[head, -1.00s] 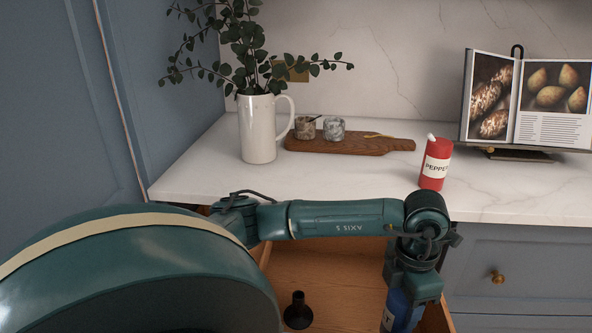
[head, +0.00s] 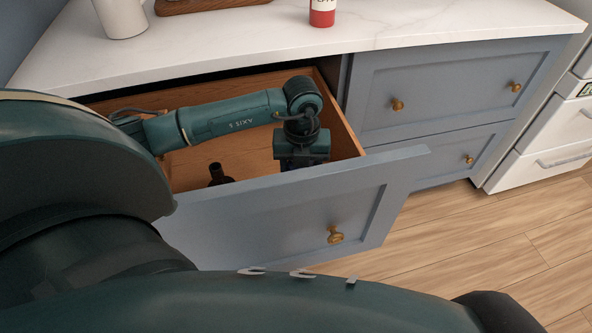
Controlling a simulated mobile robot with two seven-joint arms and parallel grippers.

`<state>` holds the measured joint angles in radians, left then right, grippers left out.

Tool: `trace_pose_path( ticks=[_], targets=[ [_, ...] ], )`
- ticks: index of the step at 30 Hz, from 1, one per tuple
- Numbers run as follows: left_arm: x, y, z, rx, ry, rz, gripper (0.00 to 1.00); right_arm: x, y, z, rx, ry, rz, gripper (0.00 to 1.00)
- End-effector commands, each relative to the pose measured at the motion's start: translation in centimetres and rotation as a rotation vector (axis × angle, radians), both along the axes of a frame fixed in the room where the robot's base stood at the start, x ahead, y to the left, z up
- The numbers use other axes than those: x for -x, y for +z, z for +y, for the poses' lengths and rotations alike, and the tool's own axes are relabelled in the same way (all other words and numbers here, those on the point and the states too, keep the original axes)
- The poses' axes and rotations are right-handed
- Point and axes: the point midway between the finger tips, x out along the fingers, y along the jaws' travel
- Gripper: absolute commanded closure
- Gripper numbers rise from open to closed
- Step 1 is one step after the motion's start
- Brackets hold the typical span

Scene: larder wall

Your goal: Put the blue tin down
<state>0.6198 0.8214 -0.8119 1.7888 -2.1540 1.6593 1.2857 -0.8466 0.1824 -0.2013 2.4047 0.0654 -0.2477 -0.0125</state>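My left gripper (head: 302,161) points down inside the open wooden drawer (head: 245,150), at its right part near the drawer front. The drawer front hides the fingertips, so I cannot see whether they are open or shut. The blue tin is not visible now; in the earlier head view it showed at this gripper, low in the drawer. My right gripper is not in view.
A dark bottle-shaped object (head: 217,175) stands in the drawer, left of the gripper. The blue drawer front (head: 290,215) with its brass knob (head: 335,234) stands out over the floor. Above are the white counter (head: 400,25), a red pepper tin (head: 322,14) and a white jug (head: 121,16).

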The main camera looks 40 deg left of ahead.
Motion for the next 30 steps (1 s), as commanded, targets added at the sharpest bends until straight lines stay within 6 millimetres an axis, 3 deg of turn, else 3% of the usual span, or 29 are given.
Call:
trace_pose_path(
  ticks=[12,23,24,30],
  targets=[
    [0.0,-5.4,0.0,0.0,-0.001,-0.001,0.77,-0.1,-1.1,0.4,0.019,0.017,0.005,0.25],
    [-0.1,-5.8,0.0,0.0,-0.002,-0.002,0.77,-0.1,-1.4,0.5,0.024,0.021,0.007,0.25],
    [0.0,-5.8,0.0,-0.001,-0.002,-0.001,0.45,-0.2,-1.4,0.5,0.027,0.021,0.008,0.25],
    [0.0,-5.7,0.0,-0.001,-0.002,-0.001,0.28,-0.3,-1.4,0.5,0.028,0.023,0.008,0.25]
  ],
)
